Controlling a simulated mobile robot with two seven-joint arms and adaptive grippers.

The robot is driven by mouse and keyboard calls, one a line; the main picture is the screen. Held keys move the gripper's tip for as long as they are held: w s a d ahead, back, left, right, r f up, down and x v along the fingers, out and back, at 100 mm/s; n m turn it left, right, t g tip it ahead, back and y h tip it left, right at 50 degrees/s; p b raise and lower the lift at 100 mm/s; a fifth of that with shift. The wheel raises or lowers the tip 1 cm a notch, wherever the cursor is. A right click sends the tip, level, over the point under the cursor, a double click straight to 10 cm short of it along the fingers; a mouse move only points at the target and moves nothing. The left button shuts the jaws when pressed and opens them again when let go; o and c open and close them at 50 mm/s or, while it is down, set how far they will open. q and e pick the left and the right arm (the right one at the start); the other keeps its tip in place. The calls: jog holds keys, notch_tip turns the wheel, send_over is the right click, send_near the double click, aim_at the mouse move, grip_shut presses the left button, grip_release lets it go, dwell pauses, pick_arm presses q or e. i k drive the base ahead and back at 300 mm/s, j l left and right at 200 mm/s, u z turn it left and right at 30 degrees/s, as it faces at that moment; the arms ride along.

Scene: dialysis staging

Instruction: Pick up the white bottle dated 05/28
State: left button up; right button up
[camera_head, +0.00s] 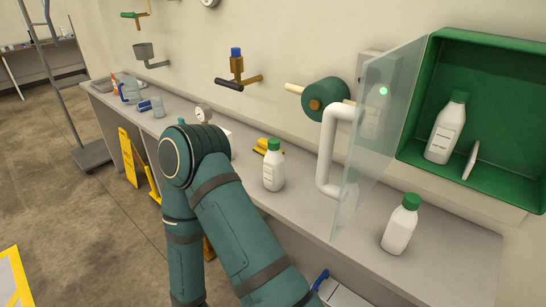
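Three white bottles with green caps are in the head view. One bottle (273,172) stands on the grey counter (345,225) left of the white door handle, its label facing me. A second bottle (399,229) stands on the counter's right part, below the green cabinet. A third bottle (445,134) is inside the green cabinet (490,187). The labels are too small to read, so I cannot tell which is dated 05/28. A teal arm of mine bends in front of the counter, but neither gripper is in view.
The cabinet's clear door (375,130) stands open toward me, its white handle (325,150) jutting over the counter between the two bottles there. A small white card (471,160) stands in the cabinet. A yellow floor sign (129,157) and a ladder (60,80) are at the left.

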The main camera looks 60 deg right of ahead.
aim_at(274, 159)
jog(key=i+u, duration=0.1)
jog(key=i, duration=0.65)
jog(key=i+l, duration=0.2)
jog(key=i, duration=0.5)
jog(key=i+z, duration=0.15)
jog(key=z, duration=0.2)
jog(key=i+j+z, duration=0.15)
jog(key=z, duration=0.15)
jog(key=i+j+z, duration=0.1)
jog(key=z, duration=1.9)
jog(key=i+j, duration=0.05)
jog(key=j, duration=0.05)
